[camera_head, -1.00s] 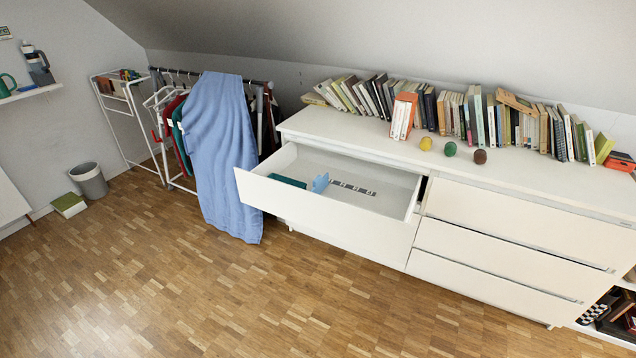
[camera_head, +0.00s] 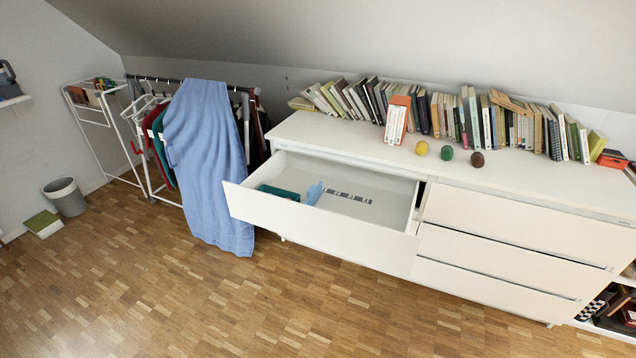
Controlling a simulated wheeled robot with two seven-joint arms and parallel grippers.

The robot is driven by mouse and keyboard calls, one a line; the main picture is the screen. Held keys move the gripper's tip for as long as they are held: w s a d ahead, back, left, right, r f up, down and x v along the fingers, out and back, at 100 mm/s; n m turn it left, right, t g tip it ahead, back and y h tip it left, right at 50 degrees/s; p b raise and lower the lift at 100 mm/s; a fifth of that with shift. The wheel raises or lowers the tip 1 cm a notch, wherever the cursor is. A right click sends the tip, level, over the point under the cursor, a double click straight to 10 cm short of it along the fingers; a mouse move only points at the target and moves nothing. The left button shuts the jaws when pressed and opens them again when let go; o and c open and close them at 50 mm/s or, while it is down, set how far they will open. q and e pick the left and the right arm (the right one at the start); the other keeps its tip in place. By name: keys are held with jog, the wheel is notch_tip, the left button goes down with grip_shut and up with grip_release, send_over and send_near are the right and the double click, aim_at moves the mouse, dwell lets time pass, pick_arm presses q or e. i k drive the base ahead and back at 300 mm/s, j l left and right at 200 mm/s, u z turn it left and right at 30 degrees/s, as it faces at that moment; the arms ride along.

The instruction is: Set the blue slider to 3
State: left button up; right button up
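A light blue upright piece, which looks like the blue slider (camera_head: 314,193), stands inside the open top-left drawer (camera_head: 318,226) of a white dresser. To its right a row of small dark marks (camera_head: 348,197) lies on the drawer floor; the numbers are too small to read. A teal flat object (camera_head: 278,192) lies in the drawer to the left of the slider. Neither of my grippers shows in this view.
A clothes rack with a blue cloth (camera_head: 207,165) stands left of the drawer. The wooden floor (camera_head: 200,300) in front is clear.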

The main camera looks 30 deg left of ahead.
aim_at(314, 192)
jog(key=i+j+z, duration=0.25)
jog(key=j+z, duration=0.2)
jog(key=j, duration=0.85)
jog(key=j+z, duration=0.4)
jog(key=j, duration=0.95)
